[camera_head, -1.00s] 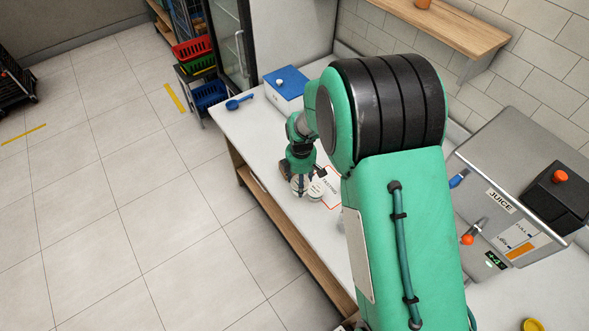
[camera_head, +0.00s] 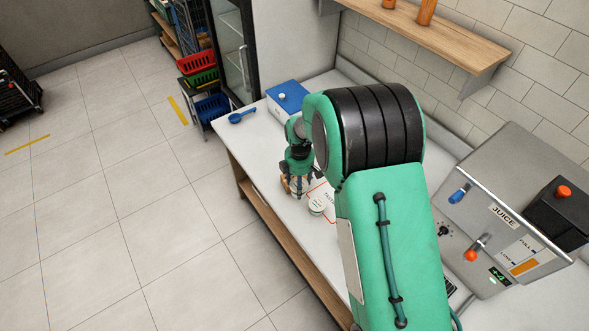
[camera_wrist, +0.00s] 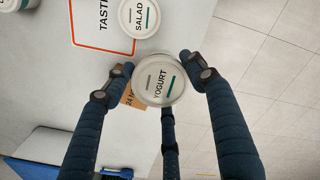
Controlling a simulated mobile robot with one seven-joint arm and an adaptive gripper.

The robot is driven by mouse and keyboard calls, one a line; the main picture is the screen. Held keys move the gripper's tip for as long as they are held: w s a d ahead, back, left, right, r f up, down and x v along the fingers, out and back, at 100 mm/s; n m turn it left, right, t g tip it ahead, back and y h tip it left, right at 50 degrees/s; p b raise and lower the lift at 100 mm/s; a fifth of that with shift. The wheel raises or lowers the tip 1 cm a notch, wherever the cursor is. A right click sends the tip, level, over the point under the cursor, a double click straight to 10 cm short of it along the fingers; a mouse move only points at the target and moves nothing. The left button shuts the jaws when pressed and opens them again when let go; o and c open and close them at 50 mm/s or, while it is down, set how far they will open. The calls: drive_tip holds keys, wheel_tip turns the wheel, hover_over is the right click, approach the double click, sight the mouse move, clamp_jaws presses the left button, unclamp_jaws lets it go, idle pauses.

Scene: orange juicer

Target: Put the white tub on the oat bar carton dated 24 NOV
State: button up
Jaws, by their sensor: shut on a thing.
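A round white tub marked YOGURT (camera_wrist: 160,83) is between my gripper's fingers (camera_wrist: 158,73) in the wrist view, its lid facing the camera. My gripper is shut on it. A brown carton (camera_wrist: 129,97) with part of a label, "24 N", shows beneath the tub, at its lower left; the rest is hidden. I cannot tell whether the tub touches it. In the head view my gripper (camera_head: 298,184) is low over the counter (camera_head: 262,165), near its left edge, and hides most of the tub and carton.
A white tub marked SALAD (camera_wrist: 138,17) stands close by on a red-bordered tasting sign (camera_wrist: 101,40); it also shows in the head view (camera_head: 317,205). A blue scoop (camera_head: 241,117) and a blue-lidded box (camera_head: 287,98) lie farther back. The juicer (camera_head: 500,215) stands right.

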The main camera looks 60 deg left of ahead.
drive_tip(key=w+a, duration=0.1)
drive_tip(key=a, duration=0.2)
drive_tip(key=w+a, duration=0.2)
drive_tip(key=a, duration=0.1)
drive_tip(key=w+a+f, duration=0.1)
drive_tip(key=w+a, duration=0.1)
drive_tip(key=a, duration=0.2)
drive_tip(key=shift+p, duration=0.4)
drive_tip(key=shift+f, duration=1.75)
drive_tip(key=shift+f, duration=0.15)
drive_tip(key=o, duration=1.4)
drive_tip(key=shift+c, duration=0.2)
wheel_tip(320, 180, up, 12)
